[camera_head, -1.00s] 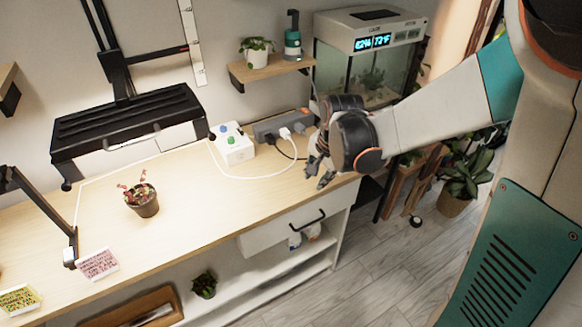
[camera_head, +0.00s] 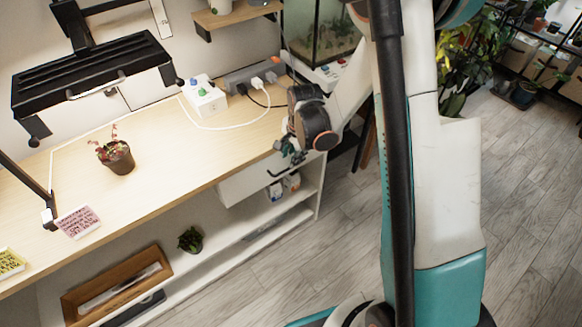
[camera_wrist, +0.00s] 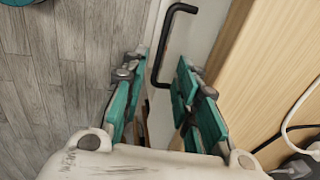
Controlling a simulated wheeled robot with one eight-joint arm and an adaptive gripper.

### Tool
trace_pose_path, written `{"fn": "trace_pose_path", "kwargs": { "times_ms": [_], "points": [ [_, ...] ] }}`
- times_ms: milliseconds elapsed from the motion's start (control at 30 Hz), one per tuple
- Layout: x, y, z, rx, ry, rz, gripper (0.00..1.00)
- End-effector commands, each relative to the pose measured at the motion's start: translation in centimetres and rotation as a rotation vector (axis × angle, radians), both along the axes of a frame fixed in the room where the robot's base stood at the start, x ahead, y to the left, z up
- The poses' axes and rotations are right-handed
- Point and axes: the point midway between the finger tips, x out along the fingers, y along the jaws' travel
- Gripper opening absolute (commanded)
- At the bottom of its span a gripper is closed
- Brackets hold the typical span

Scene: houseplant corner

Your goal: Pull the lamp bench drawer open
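The lamp bench (camera_head: 150,205) has a light wood top and a white drawer (camera_head: 240,182) under its right end. The drawer looks shut, its front close under the top's edge. Its black bar handle (camera_head: 276,173) is partly hidden by my gripper (camera_head: 290,152), which is at the bench's front edge. In the wrist view, the handle (camera_wrist: 161,50) stands out from the white drawer front (camera_wrist: 203,30). My gripper (camera_wrist: 162,66) is open, with teal fingers on either side of the handle's lower end. I see no clear contact.
On the top stand a potted plant (camera_head: 117,157), a white control box (camera_head: 205,97) with cable, and a power strip (camera_head: 250,76). A black lamp (camera_head: 90,85) hangs above. The lower shelf holds a small plant (camera_head: 190,239) and a wooden tray (camera_head: 70,297). The floor (camera_head: 300,255) in front is clear.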

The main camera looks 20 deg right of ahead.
Motion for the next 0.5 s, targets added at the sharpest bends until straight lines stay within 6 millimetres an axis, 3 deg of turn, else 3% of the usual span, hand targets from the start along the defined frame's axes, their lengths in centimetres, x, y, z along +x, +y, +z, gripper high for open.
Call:
{"fn": "trace_pose_path", "kwargs": {
  "times_ms": [33, 200, 500],
  "points": [
    [0.2, 0.1, -1.4, 0.000, 0.000, 0.001, 0.28],
    [0.6, 0.2, -3.8, 0.000, 0.000, 0.001, 0.28],
    [0.9, 0.3, -5.4, 0.000, 0.000, 0.001, 0.28]
  ]
}}
